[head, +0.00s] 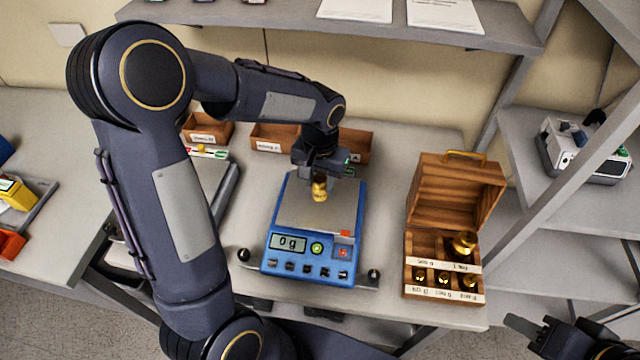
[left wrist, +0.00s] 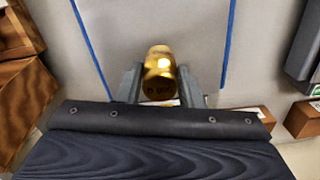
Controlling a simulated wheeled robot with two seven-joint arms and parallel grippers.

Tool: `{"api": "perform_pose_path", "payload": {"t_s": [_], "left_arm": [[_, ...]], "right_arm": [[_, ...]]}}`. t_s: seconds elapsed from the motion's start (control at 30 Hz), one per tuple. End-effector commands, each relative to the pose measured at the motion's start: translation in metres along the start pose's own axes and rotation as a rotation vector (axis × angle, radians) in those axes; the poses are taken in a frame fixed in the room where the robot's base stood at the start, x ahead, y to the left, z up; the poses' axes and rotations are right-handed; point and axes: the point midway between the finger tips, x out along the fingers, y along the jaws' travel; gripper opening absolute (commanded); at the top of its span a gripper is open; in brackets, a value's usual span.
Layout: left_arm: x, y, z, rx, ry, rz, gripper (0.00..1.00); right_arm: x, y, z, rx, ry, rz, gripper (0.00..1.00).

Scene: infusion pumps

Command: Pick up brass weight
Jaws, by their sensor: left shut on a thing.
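A brass weight (head: 319,187) is held by my left gripper (head: 322,172) over the pan of the blue scale (head: 317,274). In the left wrist view the brass weight (left wrist: 159,74) sits between the two fingers of the left gripper (left wrist: 158,84), which are shut on it. The scale's display reads 0 g. Whether the weight's base touches the pan is hard to tell.
An open wooden box (head: 455,195) with several brass weights stands right of the scale. Wooden bins (head: 278,138) stand behind the scale. A shelf (head: 340,22) with papers hangs above. A white device (head: 580,150) sits on the right shelf.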

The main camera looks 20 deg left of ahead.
Motion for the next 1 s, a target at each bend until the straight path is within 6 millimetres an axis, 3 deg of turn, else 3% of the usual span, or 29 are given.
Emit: {"api": "perform_pose_path", "payload": {"t_s": [0.1,0.4,0.7,1.0], "left_arm": [[-0.019,0.003,0.001,0.003,0.007,0.003,0.00],[-0.077,0.043,0.031,0.006,0.009,0.003,0.00],[-0.102,0.091,0.068,0.006,0.004,0.002,0.00],[-0.114,0.111,0.083,0.001,0.001,0.002,0.00]], "right_arm": [[0.002,0.001,0.001,0.000,0.000,0.000,0.40],[0.012,0.006,0.006,0.000,0.000,0.000,0.40],[0.023,0.011,0.012,0.000,0.000,0.000,0.40],[0.026,0.012,0.013,0.000,0.000,0.000,0.40]]}}
